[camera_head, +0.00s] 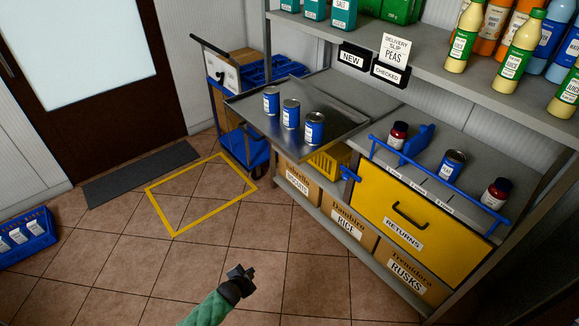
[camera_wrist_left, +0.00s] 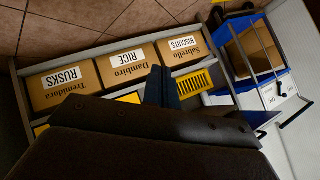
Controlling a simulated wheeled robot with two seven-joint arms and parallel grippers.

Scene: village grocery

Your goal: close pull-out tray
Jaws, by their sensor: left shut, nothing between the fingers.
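The metal pull-out tray (camera_head: 333,103) sticks out from the shelf unit into the aisle in the head view. Three blue cans (camera_head: 290,113) stand upright on it. My left gripper (camera_head: 243,274) is low in the middle of the head view, over the floor, well apart from the tray. It is shut and empty. Its dark fingers also show in the left wrist view (camera_wrist_left: 161,88), in front of the lower boxes. I cannot make out the tray in the left wrist view. My right gripper is in neither view.
Cardboard boxes (camera_head: 297,184) and a yellow crate (camera_head: 329,162) stand on the low shelf under the tray. A yellow RETURNS drawer (camera_head: 412,221) is right of it. A blue trolley (camera_head: 243,140) stands behind the tray. The tiled floor (camera_head: 190,265) in front is clear.

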